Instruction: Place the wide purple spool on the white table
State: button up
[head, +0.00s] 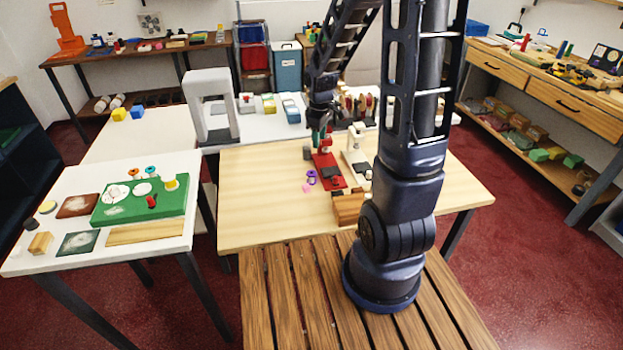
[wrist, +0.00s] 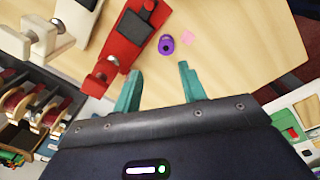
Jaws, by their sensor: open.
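The purple spool (head: 312,174) sits on the pale wood table (head: 255,200), left of a red clamp-like stand. In the wrist view the spool (wrist: 167,45) shows a purple rim around a dark centre, just beyond my fingertips. My gripper (head: 319,138) hangs over the back part of this table. In the wrist view its teal fingers (wrist: 159,72) are spread apart with nothing between them. A white table (head: 35,262) stands at the left, holding a green board, discs and small spools.
A red stand (wrist: 128,38) and a white stand (head: 357,160) are close to the spool. A pink patch (wrist: 188,38) lies beside it. A wood block (head: 347,208) is nearer the front.

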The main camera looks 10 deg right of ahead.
jog(key=n, duration=0.2)
send_over(311, 173)
notch_tip(311, 173, down, 7)
jog(key=shift+g, duration=0.4)
jog(key=shift+s+d+f, duration=0.1)
jog(key=shift+d+f, duration=0.05)
jog(key=shift+f, duration=1.15)
jog(key=shift+d+f, duration=0.15)
jog(key=shift+f, duration=1.15)
jog(key=shift+a+f, duration=0.15)
jog(key=shift+f, duration=1.2)
jog(key=shift+a+f, duration=0.1)
jog(key=shift+f, duration=1.2)
jog(key=shift+c, duration=0.2)
jog(key=c, duration=0.6)
jog(key=shift+c, duration=0.2)
